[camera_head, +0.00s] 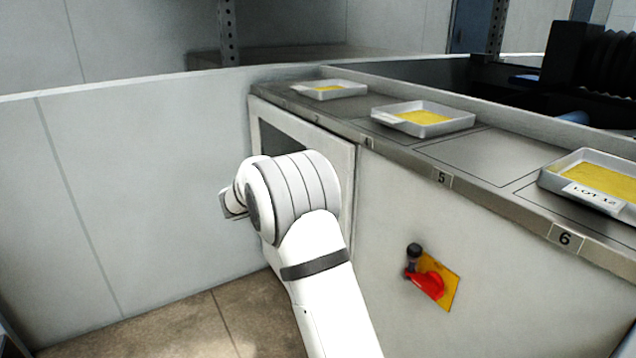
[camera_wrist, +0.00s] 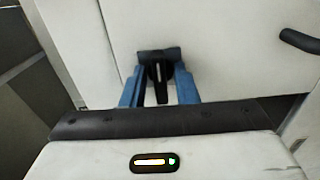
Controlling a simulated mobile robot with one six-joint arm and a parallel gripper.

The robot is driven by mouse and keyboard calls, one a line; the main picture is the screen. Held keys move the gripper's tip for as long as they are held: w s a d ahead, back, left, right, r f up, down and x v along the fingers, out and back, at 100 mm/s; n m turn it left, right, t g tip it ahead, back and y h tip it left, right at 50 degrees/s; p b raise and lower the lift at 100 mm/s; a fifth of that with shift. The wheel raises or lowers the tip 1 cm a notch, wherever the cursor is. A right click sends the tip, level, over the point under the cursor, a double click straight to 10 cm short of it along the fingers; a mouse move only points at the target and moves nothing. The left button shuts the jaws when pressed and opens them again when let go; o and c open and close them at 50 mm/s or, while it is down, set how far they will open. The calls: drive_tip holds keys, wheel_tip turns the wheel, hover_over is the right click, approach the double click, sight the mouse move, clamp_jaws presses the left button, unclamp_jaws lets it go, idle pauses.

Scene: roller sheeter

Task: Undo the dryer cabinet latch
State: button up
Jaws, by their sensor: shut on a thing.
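The dryer cabinet latch, a black lever on a dark mount (camera_wrist: 158,70), shows in the wrist view on a pale panel (camera_wrist: 220,50). My gripper (camera_wrist: 158,88), with blue fingers, is shut on the latch, one finger on each side. The lever points down toward my gripper's palm in that view. In the head view, my white arm covers the gripper and the latch. The cabinet door (camera_head: 343,165) with a dark window shows behind my arm there, under the counter. Whether the latch is turned from its closed position I cannot tell.
A counter (camera_head: 480,155) above carries trays with yellow sheets, one a tray (camera_head: 420,118) near label 4. A red rotary switch (camera_head: 427,284) on a yellow plate sticks out to the right. A black handle (camera_wrist: 300,41) shows at the right in the wrist view. A grey wall (camera_head: 130,200) bounds the left.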

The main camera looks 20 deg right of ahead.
drive_tip(key=o, duration=0.7)
drive_tip(key=shift+c, duration=0.2)
drive_tip(key=s+a+p, duration=0.1)
drive_tip(key=a+p, duration=0.1)
drive_tip(key=a, duration=0.5)
drive_tip(key=shift+s+a, duration=0.25)
drive_tip(key=shift+a, duration=0.1)
drive_tip(key=shift+r, duration=0.1)
